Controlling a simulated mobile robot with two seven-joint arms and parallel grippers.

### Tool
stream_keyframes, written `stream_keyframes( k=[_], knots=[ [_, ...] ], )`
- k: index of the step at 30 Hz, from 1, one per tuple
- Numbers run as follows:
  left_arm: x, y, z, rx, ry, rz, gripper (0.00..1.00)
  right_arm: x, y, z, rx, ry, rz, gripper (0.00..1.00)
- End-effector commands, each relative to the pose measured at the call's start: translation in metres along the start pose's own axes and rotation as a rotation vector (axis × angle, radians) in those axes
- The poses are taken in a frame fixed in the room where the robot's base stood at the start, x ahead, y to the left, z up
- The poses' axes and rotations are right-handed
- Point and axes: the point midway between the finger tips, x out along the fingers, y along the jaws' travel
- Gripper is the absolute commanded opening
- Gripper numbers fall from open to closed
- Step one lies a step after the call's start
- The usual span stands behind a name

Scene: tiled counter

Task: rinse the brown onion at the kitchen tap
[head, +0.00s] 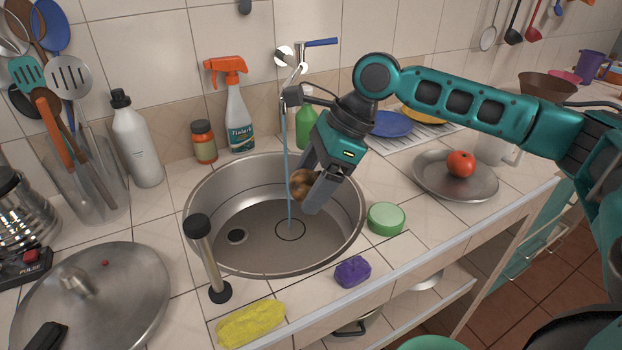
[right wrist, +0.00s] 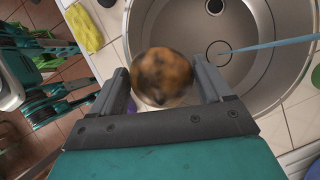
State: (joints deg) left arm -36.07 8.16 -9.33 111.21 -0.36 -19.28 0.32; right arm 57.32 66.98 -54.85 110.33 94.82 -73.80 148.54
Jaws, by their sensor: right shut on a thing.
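The brown onion (head: 302,184) has dark patches. It is held over the round steel sink (head: 205,243). My right gripper (head: 312,192) is shut on it from the right; in the right wrist view the onion (right wrist: 162,76) sits between the two fingers (right wrist: 165,90). The kitchen tap (head: 298,75) has a blue lever (head: 322,42). A thin blue water stream (head: 287,150) falls into the sink just left of the onion. In the right wrist view the stream (right wrist: 270,46) appears apart from the onion. My left gripper is not in view.
A soap dispenser-like black-topped post (head: 205,255) stands at the sink's front left. A green tub (head: 386,218), purple sponge (head: 352,271) and yellow cloth (head: 251,323) line the front. A spray bottle (head: 237,110) stands behind. A tomato (head: 460,164) lies on a metal plate (head: 428,180).

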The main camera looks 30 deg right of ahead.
Motion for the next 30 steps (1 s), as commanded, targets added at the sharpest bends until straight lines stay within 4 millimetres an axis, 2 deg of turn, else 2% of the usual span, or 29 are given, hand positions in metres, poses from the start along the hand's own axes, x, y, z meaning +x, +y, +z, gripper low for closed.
stream_keyframes(
  k=[8,30],
  knots=[
    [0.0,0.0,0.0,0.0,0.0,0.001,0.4,0.001,-0.015,0.0,0.019,-0.002,-0.009,0.43],
    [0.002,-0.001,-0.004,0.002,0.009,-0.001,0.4,0.016,-0.087,-0.003,0.017,-0.001,-0.008,0.43]
  ],
)
